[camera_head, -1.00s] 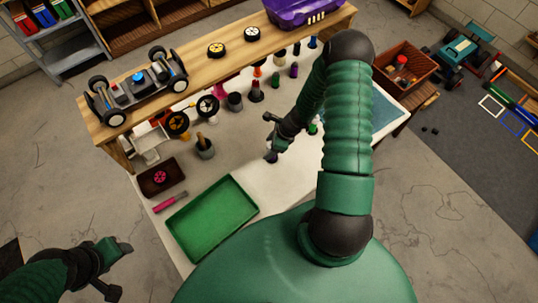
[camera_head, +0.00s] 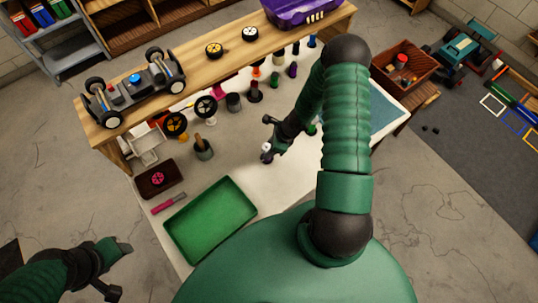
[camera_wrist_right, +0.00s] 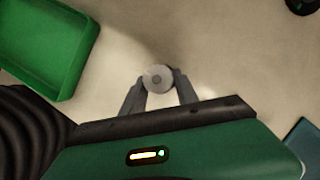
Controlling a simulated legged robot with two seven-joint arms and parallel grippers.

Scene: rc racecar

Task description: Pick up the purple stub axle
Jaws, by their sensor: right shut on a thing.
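A small dark purple upright piece (camera_head: 292,70), which looks like the purple stub axle, stands among small parts along the far side of the white table (camera_head: 238,166). My right gripper (camera_head: 267,151) is over the table, nearer than that piece and apart from it. It is shut on a pale grey round piece, whose disc-shaped end (camera_wrist_right: 158,78) shows between the fingertips in the right wrist view. The held piece's lower part is hidden. My left gripper (camera_head: 118,270) is at the lower left, off the table, with its fingers apart and empty.
A green tray (camera_head: 211,217) lies at the table's front left, with a dark box (camera_head: 159,180) behind it. A wooden shelf (camera_head: 200,75) with a car chassis (camera_head: 133,84) and a purple crate (camera_head: 290,12) runs along the back. Bare tabletop surrounds the right gripper.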

